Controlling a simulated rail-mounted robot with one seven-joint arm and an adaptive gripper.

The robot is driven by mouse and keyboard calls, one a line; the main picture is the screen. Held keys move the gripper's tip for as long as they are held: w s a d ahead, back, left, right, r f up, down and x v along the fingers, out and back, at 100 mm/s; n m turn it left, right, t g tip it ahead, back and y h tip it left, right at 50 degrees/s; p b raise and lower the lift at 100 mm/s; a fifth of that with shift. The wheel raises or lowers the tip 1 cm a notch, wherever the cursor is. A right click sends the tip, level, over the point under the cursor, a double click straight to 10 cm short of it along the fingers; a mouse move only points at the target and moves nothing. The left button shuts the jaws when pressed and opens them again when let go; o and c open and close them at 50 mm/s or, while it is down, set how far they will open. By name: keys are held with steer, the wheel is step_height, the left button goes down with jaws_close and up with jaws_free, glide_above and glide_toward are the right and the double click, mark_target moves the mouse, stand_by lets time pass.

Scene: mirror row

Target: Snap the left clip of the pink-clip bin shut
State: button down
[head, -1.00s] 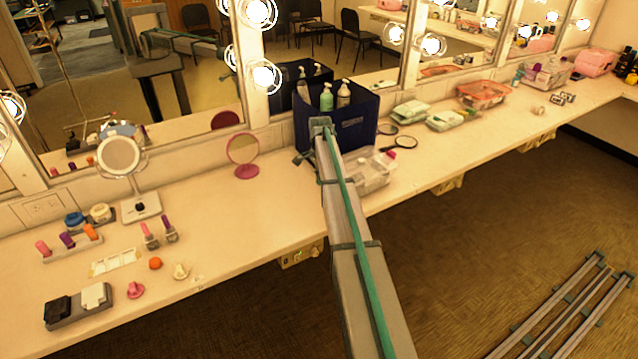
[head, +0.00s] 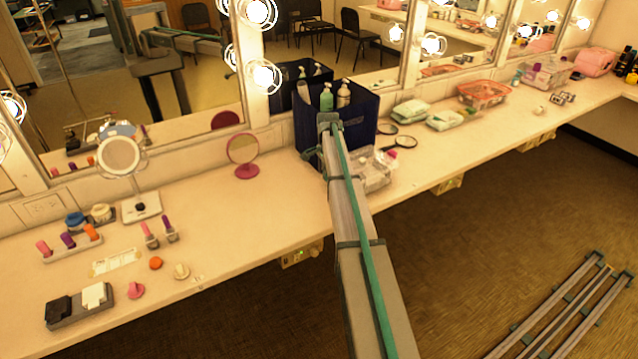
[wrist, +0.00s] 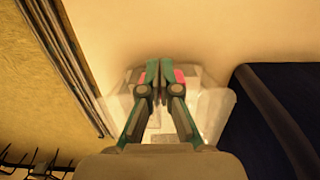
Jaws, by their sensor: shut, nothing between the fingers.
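A clear plastic bin (head: 376,178) stands on the counter in front of the dark blue caddy, partly hidden behind my arm. One pink patch, likely a clip (head: 391,155), shows at its right end in the head view. In the wrist view the same clear bin (wrist: 213,105) lies under my gripper (wrist: 159,66), whose fingers are together and empty. Pink shows just right of the fingers (wrist: 180,77) and a little to their left. I cannot tell whether the fingertips touch the bin or how the left clip sits. My gripper is mostly hidden behind the arm in the head view.
The blue caddy (head: 357,108) with pump bottles stands right behind the bin. Two round black-rimmed items (head: 404,142) lie to its right. A pink round mirror (head: 243,155) stands to the left. The counter's front edge is close.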

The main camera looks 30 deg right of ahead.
steer(key=shift+a+r+p, duration=0.2)
steer(key=shift+r+p, duration=1.05)
steer(key=shift+r, duration=1.7)
